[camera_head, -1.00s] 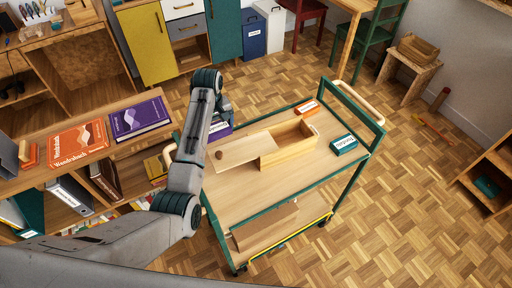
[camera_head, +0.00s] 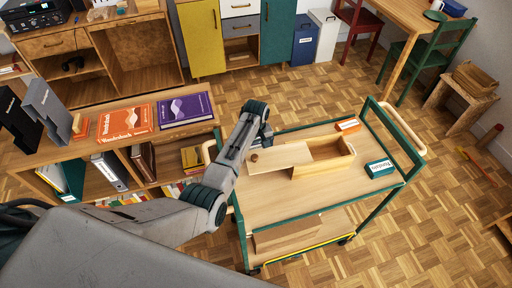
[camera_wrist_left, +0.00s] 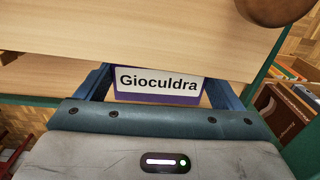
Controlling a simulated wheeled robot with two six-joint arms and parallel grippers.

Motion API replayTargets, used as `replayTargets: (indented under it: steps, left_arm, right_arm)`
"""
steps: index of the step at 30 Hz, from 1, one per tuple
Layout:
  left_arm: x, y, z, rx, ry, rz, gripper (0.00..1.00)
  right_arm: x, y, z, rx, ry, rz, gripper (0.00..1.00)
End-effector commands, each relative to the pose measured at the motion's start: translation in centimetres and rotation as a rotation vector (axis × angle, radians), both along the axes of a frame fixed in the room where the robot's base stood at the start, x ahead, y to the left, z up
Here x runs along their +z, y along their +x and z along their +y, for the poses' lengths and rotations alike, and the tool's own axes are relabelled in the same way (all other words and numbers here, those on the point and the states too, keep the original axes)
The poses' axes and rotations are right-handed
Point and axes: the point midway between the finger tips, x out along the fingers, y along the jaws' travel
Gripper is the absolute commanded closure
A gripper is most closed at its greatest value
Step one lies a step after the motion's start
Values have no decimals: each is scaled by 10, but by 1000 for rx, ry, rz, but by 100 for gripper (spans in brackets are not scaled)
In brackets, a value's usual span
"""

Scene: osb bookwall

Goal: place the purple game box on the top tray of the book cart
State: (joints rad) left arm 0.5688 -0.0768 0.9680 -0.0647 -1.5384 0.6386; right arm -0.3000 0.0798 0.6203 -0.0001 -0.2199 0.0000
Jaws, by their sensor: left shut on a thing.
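The purple game box (camera_wrist_left: 158,84), with a white label reading "Gioculdra", is between the fingers of my left gripper (camera_wrist_left: 160,92), which is shut on it. In the head view my left gripper (camera_head: 265,131) is at the far left part of the book cart, and the arm hides the box. The cart's top tray (camera_head: 270,202) is pale wood with a green frame. Whether the box touches the tray cannot be told. My right gripper is not in view.
On the tray are an open wooden box (camera_head: 325,158) with its lid (camera_head: 281,157) slid left, a teal box (camera_head: 380,168) and an orange box (camera_head: 347,125). The tray's near part is clear. Left, a shelf holds an orange book (camera_head: 124,121) and a purple book (camera_head: 186,109).

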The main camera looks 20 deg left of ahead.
Motion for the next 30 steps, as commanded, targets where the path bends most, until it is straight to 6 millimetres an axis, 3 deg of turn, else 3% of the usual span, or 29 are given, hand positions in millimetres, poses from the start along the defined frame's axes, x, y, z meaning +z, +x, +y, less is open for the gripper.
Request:
replayTargets:
  steps: [3, 4, 6, 12, 17, 30]
  left_arm:
    - [-2, 0, 0, 0, 0, 0, 37]
    - [-2, 0, 0, 0, 0, 0, 8]
    - [-2, 0, 0, 0, 0, 0, 0]
    - [-1, 0, 0, 0, 0, 0, 0]
    - [12, 1, 0, 0, -1, -3, 0]
    - [98, 1, 0, -1, 0, -4, 0]
  right_arm:
    - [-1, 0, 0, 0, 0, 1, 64]
    - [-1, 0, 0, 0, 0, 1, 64]
    - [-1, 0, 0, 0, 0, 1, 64]
    - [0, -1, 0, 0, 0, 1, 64]
    - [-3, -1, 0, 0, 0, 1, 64]
    - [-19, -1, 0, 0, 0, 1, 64]
